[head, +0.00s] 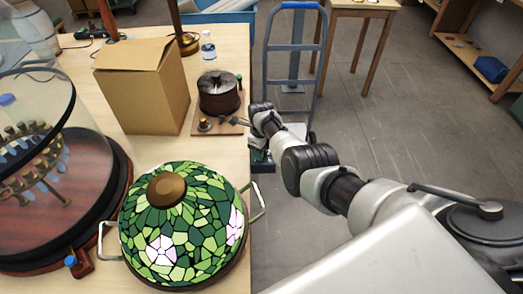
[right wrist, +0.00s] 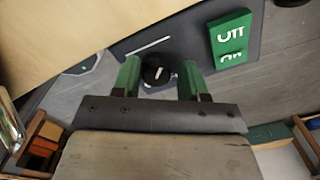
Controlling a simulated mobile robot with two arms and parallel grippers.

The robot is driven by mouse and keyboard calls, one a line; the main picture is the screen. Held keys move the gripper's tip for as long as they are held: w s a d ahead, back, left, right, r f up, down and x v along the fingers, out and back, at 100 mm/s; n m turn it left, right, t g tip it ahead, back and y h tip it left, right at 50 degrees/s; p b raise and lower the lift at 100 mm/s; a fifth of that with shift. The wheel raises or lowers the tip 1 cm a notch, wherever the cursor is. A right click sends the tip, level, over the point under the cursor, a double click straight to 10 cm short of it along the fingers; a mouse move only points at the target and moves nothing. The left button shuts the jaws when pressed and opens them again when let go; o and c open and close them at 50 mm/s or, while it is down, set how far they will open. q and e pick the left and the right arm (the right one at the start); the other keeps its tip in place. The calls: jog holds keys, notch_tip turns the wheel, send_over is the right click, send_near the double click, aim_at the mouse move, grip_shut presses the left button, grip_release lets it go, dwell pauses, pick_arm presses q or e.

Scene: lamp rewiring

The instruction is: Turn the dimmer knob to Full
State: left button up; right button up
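In the right wrist view a black round dimmer knob (right wrist: 156,70) with a white mark sits on a dark grey panel (right wrist: 190,35). My right gripper (right wrist: 159,74) is open, with its green-tipped fingers on either side of the knob. Gaps show between the knob and both fingers; I cannot tell how deep the fingers reach around it. A green switch block (right wrist: 232,40) with "Off" and "On" lettering is on the same panel. A white line is marked near the knob; no "Full" label is readable. In the head view my right arm reaches to the table's right edge, hiding the knob. My left gripper is out of view.
A green stained-glass lampshade (head: 183,225) stands at the table's front right. A glass dome (head: 45,150) is on the left. A cardboard box (head: 143,88), a wooden board with a dark round device (head: 218,92) and a bottle (head: 208,46) stand behind. A blue hand truck (head: 291,60) is beyond.

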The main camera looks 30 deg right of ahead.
jog(key=shift+s+f, duration=0.1)
jog(key=shift+a+r+p, duration=0.1)
jog(key=shift+r+p, duration=0.2)
jog(key=shift+r, duration=0.15)
notch_tip(320, 180, up, 10)
jog(key=p, duration=0.1)
jog(key=shift+p, duration=0.35)
